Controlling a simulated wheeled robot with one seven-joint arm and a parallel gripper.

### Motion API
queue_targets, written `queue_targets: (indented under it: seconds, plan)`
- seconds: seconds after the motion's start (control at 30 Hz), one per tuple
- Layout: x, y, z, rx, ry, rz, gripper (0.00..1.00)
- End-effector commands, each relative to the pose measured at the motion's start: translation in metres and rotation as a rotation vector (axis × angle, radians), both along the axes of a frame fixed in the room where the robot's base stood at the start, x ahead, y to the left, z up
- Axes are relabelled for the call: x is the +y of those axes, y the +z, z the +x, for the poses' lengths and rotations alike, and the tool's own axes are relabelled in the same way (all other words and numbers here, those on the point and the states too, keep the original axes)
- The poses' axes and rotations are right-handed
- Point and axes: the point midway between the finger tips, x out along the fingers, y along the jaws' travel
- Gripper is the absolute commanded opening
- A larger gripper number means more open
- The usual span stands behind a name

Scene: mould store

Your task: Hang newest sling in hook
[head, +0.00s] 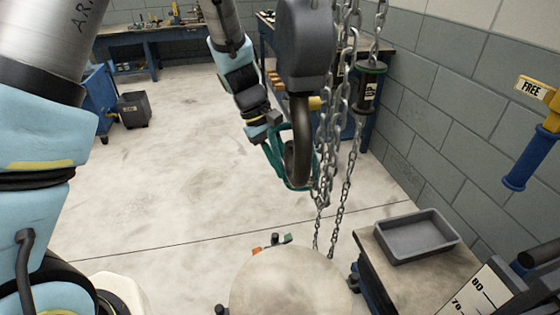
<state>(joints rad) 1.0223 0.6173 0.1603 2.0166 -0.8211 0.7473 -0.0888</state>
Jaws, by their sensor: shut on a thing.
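A dark steel hook (290,165) hangs from a grey hoist block (304,45) in the upper middle of the head view. My gripper (270,121) is just left of the hook and shut on a teal sling (273,160). The sling hangs as a loop from the gripper and runs down past the hook's lower curve. Part of the loop is hidden by the hook, and I cannot tell whether it passes through the hook's opening or only behind it. No marking on the sling is readable, so its age cannot be told.
Steel chains (335,125) hang close to the hook's right. A labelled green-ended cylinder (368,85) is beside them. A grey tray (418,238) sits on a bench at lower right. A blue-handled fixture marked FREE (530,160) is on the right. Open floor lies left.

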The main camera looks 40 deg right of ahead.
Motion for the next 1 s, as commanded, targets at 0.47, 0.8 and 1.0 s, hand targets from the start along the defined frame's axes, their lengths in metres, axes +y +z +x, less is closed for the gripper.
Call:
queue_targets:
  seconds: [0.47, 0.8, 1.0]
  plan:
    - [0.010, -0.003, -0.026, 0.000, 0.000, 0.000, 0.00]
    - [0.017, -0.005, -0.044, 0.001, 0.000, 0.000, 0.00]
    - [0.020, -0.020, -0.049, 0.004, -0.004, 0.004, 0.00]
